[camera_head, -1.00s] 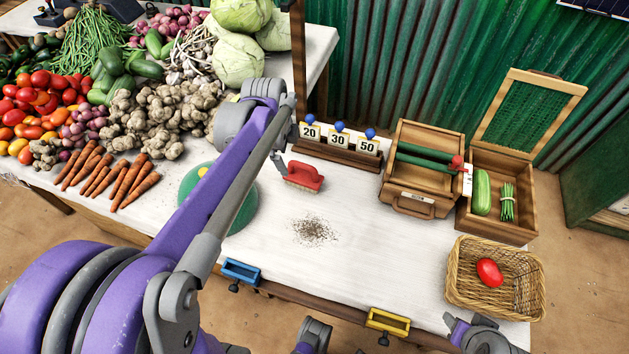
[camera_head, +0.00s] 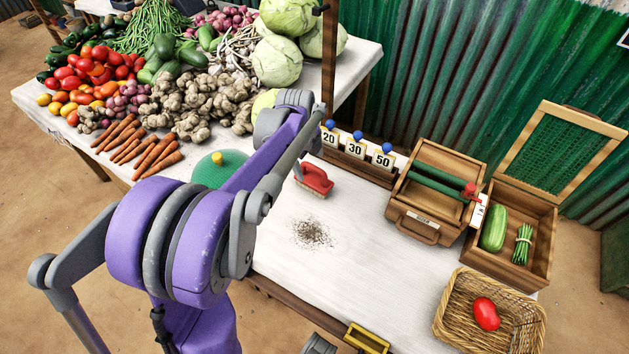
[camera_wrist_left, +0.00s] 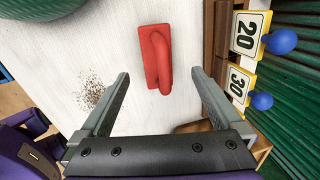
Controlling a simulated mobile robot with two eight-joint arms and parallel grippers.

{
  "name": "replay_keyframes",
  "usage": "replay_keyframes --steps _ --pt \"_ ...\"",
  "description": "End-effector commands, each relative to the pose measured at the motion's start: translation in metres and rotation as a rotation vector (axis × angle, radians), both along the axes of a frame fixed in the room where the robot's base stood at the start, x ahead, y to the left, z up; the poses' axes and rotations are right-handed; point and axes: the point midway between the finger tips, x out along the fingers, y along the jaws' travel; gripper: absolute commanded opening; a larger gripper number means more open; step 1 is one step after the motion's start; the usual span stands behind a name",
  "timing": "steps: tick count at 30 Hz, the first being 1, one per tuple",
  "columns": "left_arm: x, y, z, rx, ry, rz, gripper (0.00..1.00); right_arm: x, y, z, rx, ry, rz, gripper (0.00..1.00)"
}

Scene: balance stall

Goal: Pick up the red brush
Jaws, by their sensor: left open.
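The red brush (camera_head: 314,178) lies on the white tabletop, red back and handle upward, its pale bristle side low. In the left wrist view the red brush (camera_wrist_left: 155,58) lies ahead, between the lines of the two fingers. My left gripper (camera_wrist_left: 160,74) is open and nothing is seen held in it. In the head view my left arm comes over the table and its gripper (camera_head: 297,168) is mostly hidden behind the wrist, close to the brush's left end. I cannot tell its height above the brush.
Number cards (camera_head: 355,147) with blue knobs stand in a wooden rack just behind the brush. A green disc (camera_head: 205,172) lies left of it, dark crumbs (camera_head: 312,233) in front. A wooden box (camera_head: 430,190) and a wicker basket (camera_head: 455,310) stand to the right.

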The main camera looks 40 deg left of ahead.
Motion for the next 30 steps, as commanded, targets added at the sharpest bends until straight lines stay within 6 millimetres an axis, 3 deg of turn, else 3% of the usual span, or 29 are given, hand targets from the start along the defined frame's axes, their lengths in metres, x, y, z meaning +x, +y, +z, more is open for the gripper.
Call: replay_keyframes --steps 8,16,26,30 --pt "0.004 -0.002 -0.025 0.000 0.000 0.000 1.00 0.000 0.000 -0.004 0.000 0.001 0.000 0.50" --pt "0.008 -0.008 -0.064 0.000 -0.001 0.000 1.00 -0.001 0.000 -0.010 0.000 0.003 0.000 0.50" --pt "0.009 -0.008 -0.070 0.000 -0.003 0.001 1.00 -0.001 0.000 -0.011 0.000 0.003 0.000 0.50" --pt "0.009 -0.008 -0.070 0.000 -0.003 0.001 0.75 -0.001 0.000 -0.011 0.000 0.003 0.000 0.50"
